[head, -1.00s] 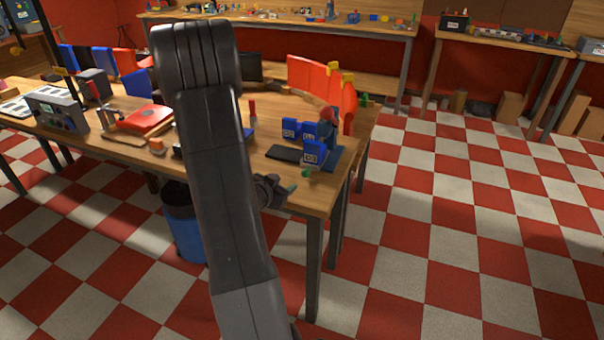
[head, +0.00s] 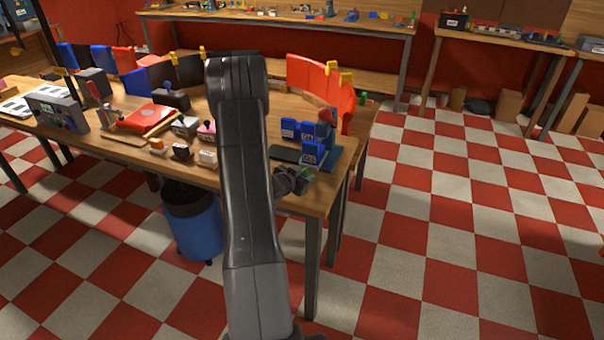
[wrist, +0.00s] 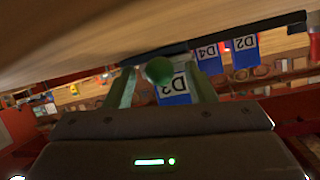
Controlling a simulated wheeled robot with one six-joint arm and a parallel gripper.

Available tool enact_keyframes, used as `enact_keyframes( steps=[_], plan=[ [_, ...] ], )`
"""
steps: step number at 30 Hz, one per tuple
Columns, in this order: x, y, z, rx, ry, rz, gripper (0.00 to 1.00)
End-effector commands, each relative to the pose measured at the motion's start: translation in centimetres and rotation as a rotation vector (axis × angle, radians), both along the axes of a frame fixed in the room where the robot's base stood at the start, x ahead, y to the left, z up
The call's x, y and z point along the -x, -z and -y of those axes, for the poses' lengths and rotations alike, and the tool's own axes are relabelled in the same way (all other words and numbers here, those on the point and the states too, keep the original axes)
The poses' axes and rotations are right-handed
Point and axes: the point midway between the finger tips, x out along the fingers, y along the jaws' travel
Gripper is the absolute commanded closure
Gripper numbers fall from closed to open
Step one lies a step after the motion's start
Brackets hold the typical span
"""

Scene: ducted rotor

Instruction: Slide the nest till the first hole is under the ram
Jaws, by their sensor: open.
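A small press with a red top (head: 326,116) and dark blue base (head: 331,158) stands at the right end of the workbench. Blue labelled blocks stand around it; the front one (head: 312,152) reads D3 in the wrist view (wrist: 174,92). A green round knob (head: 307,173) sits at the press's front; in the wrist view the knob (wrist: 160,70) lies between my green fingers. My gripper (head: 297,179) is open, its fingers (wrist: 162,88) on either side of the knob with gaps visible. I cannot make out the nest's holes or the ram's tip.
A dark flat plate (head: 288,153) lies left of the press on the workbench (head: 262,182). Red curved panels (head: 322,84) stand behind. Small blocks and a red case (head: 147,118) lie to the left. A blue bin (head: 197,232) stands below. Checkered floor is clear at right.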

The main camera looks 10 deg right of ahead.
Motion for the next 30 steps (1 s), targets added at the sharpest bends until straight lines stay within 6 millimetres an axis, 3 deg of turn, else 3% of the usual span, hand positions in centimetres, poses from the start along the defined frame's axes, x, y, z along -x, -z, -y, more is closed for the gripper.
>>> enact_keyframes(
  steps=[10, 15, 18, 30],
  plan=[
    [-0.25, 0.14, 0.23, 0.001, 0.000, 0.001, 0.52],
    [-0.24, 0.13, 0.22, 0.000, 0.000, 0.000, 0.86],
    [-0.24, 0.13, 0.22, 0.000, 0.000, 0.000, 1.00],
    [0.19, 0.15, 0.80, 0.001, 0.000, 0.000, 1.00]
  ],
)
